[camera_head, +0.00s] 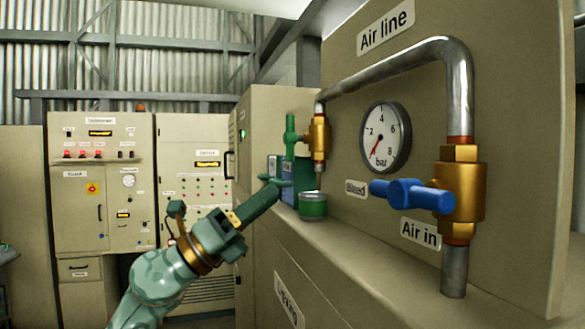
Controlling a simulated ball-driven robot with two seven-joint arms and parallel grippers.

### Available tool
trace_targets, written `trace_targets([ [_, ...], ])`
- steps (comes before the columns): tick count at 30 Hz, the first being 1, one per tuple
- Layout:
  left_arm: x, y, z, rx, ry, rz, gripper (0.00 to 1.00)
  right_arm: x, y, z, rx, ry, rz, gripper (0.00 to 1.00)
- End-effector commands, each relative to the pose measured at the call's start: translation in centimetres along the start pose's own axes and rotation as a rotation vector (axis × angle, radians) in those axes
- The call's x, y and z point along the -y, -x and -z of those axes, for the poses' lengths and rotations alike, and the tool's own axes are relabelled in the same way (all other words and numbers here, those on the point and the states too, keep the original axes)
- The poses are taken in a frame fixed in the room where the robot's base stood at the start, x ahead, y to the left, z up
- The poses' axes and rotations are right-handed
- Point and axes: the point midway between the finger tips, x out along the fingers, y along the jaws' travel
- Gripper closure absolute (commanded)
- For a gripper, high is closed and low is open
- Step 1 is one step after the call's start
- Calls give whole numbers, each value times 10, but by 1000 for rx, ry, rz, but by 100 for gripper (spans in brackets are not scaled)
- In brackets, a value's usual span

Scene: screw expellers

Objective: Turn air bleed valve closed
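The air bleed valve is a small brass valve body (319,139) at the left lower end of the air pipe, above the "Bleed" label's height. Its green lever handle (290,137) stands upright on the body's left side. My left gripper (272,184) reaches up from the lower left. Its tips are below and a little left of the green handle, seemingly apart from it. The finger gap is seen edge-on, so I cannot tell whether it is open. My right gripper is out of view.
A green cup (313,205) stands on the ledge below the bleed valve, with dark blue boxes (284,172) behind. A larger brass valve (461,190) with a blue handle (412,194) sits at right. A pressure gauge (386,137) hangs between, its red needle pointing lower left.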

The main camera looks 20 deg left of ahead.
Motion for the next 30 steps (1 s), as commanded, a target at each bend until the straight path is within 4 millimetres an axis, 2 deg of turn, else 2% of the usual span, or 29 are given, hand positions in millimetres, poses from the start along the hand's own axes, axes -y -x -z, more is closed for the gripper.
trace_targets([
  [1, 9, -15, -21, -107, -130, 3, 66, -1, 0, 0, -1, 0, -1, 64],
  [4, 14, -26, -58, -313, -335, -71, 66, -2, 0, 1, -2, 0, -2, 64],
  [9, 20, -16, -123, -494, -497, -256, 66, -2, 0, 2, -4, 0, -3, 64],
  [12, 23, -9, -144, -532, -520, -323, 66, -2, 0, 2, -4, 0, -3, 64],
  [16, 22, -11, -149, -548, -523, -349, 66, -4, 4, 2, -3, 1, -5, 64],
  [20, 14, -28, -141, -549, -519, -347, 66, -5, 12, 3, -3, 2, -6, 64],
  [30, -23, -99, -107, -549, -516, -344, 66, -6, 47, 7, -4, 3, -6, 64],
])
